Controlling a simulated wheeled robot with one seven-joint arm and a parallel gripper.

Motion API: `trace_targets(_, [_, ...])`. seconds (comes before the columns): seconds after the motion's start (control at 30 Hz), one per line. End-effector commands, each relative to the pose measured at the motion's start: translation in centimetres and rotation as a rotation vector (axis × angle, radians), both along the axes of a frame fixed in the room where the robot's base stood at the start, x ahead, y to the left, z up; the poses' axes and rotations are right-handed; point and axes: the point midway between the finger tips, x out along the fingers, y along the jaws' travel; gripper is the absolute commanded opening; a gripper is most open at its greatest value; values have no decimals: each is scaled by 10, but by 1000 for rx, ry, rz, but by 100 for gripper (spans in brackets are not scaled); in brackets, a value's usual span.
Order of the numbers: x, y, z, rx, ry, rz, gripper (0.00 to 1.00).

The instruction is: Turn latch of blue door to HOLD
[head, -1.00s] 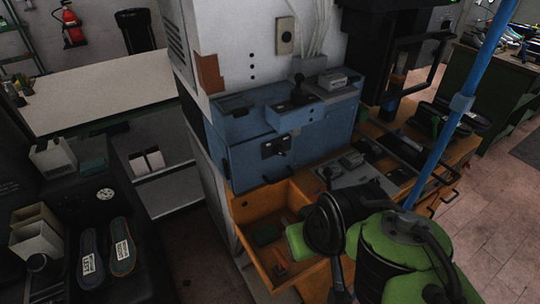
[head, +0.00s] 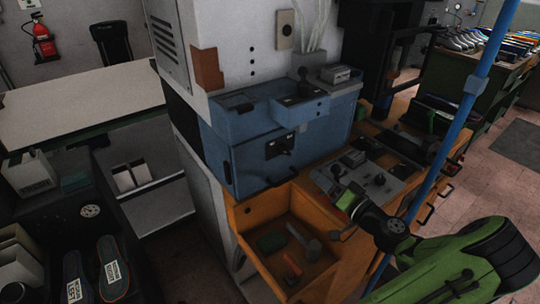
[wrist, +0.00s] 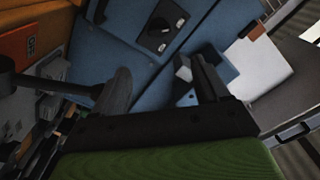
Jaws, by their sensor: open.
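The blue door (head: 245,168) is on the front of the blue cabinet below the machine's white column and looks shut. Its latch (head: 279,147) is a dark plate with a small knob near the door's upper right. The latch also shows in the wrist view (wrist: 161,28), past my fingers near the top. Its markings are too small to read, so I cannot tell its setting. My gripper (wrist: 163,82) is open, with nothing between its fingers. It is apart from the latch and points toward the blue cabinet. In the head view my gripper is right of and lower than the latch.
A dark handle (head: 283,177) sticks out at the door's lower right. A grey control panel (head: 365,178) lies right, beside a blue pole (head: 457,123).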

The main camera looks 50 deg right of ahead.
Motion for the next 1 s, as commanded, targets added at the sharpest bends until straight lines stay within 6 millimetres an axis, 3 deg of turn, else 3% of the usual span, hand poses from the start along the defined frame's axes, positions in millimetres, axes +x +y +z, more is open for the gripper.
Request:
trace_targets(0.6, [137,-28,1,1,4,10,74])
trace_targets(0.77, [151,-32,0,1,6,8,74])
trace_targets(1.0, [151,-32,0,2,6,8,74])
